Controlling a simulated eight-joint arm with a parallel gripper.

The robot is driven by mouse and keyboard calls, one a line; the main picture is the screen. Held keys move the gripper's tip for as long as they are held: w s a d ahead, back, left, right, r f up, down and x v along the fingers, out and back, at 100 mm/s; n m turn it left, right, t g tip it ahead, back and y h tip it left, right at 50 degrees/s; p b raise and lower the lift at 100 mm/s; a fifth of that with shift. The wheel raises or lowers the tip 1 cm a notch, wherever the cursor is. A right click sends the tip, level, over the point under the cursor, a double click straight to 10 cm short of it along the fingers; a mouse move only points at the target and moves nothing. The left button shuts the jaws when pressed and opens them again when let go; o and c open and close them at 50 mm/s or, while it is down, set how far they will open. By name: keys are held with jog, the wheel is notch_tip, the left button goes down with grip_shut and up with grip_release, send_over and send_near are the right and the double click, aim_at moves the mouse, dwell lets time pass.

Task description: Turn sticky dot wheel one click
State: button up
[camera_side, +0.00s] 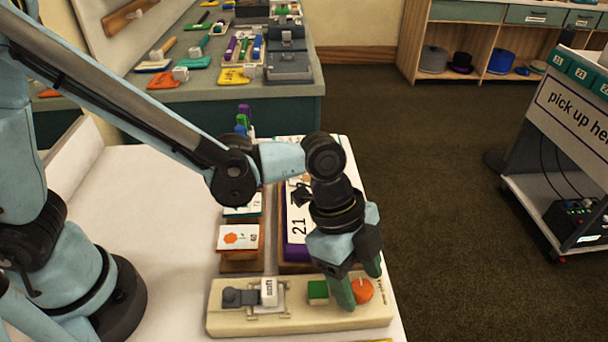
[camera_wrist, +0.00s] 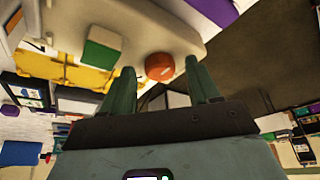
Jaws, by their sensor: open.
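An orange round piece with a thin pale mark, which I take for the sticky dot wheel (camera_side: 363,291), sits at the right end of a cream base (camera_side: 215,316) on the white table. My gripper (camera_side: 359,289) points down over that end, green fingers open. One finger is left of the orange piece and partly covers it; the other is behind it. In the wrist view the orange piece (camera_wrist: 160,66) shows between the open fingertips (camera_wrist: 159,70). I cannot tell whether either finger touches it. A green block (camera_side: 318,291) is just left of the fingers.
A grey mechanism (camera_side: 240,297) and a white block (camera_side: 269,291) are on the base's left part.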

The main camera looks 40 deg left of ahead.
jog(key=shift+c, duration=0.2)
jog(key=c, duration=1)
jog(key=n, duration=0.2)
jog(key=n+t, duration=0.1)
jog(key=shift+s+n, duration=0.2)
jog(key=shift+n, duration=0.2)
jog(key=n+t, duration=0.1)
jog(key=n, duration=0.1)
jog(key=n+t+y, duration=0.1)
jog(key=n, duration=0.2)
jog(key=shift+s+d, duration=0.2)
jog(key=n+y, duration=0.1)
jog(key=n, duration=0.1)
jog(key=n+t, duration=0.1)
jog(key=n, duration=0.2)
jog(key=shift+s+d+y, duration=0.1)
jog(key=shift+d+y, duration=0.05)
jog(key=shift+y, duration=0.25)
jog(key=shift+d+n+y, duration=0.15)
jog(key=shift+n+y, duration=0.65)
jog(key=shift+n, duration=1.2)
